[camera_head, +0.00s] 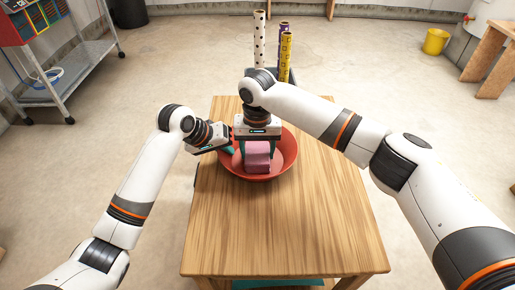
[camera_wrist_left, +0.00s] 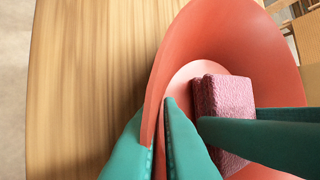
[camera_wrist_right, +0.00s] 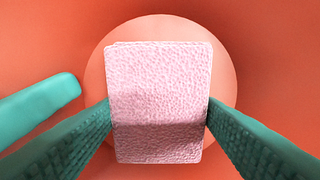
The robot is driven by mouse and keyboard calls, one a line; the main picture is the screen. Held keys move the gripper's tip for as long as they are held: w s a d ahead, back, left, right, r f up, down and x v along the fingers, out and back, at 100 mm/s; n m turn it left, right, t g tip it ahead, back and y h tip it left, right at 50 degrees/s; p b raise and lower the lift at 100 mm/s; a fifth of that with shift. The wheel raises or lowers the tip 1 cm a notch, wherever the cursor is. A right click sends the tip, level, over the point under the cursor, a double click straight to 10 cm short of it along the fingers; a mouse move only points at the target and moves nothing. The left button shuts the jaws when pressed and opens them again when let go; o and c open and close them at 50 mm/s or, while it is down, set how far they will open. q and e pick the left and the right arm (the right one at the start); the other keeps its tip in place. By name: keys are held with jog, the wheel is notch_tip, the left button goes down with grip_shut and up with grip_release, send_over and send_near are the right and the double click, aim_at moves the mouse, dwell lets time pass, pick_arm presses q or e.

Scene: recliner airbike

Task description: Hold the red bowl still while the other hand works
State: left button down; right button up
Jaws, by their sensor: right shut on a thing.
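The red bowl (camera_head: 287,155) sits on the wooden table (camera_head: 285,225), near its far end. My left gripper (camera_head: 228,147) is at the bowl's left side. In the left wrist view its teal fingers (camera_wrist_left: 155,115) are closed on the bowl's wall, one outside and one inside. My right gripper (camera_head: 257,148) reaches down into the bowl. It is shut on a pink block (camera_head: 257,160), with one finger on each side of it, as the right wrist view (camera_wrist_right: 158,90) shows. The block is inside the bowl over its paler round bottom; I cannot tell whether it touches it.
Patterned rolls (camera_head: 259,40) stand upright in a dark container behind the table. A metal cart (camera_head: 75,75) is at the far left. A yellow bucket (camera_head: 435,41) stands at the far right. The near part of the tabletop is clear.

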jog(key=shift+s, duration=0.1)
dwell(0.3)
jog(key=shift+s, duration=0.6)
jog(key=shift+w, duration=1.4)
jog(key=shift+s, duration=1.45)
jog(key=shift+w, duration=1.55)
jog(key=shift+r, duration=0.1)
jog(key=shift+r, duration=1.45)
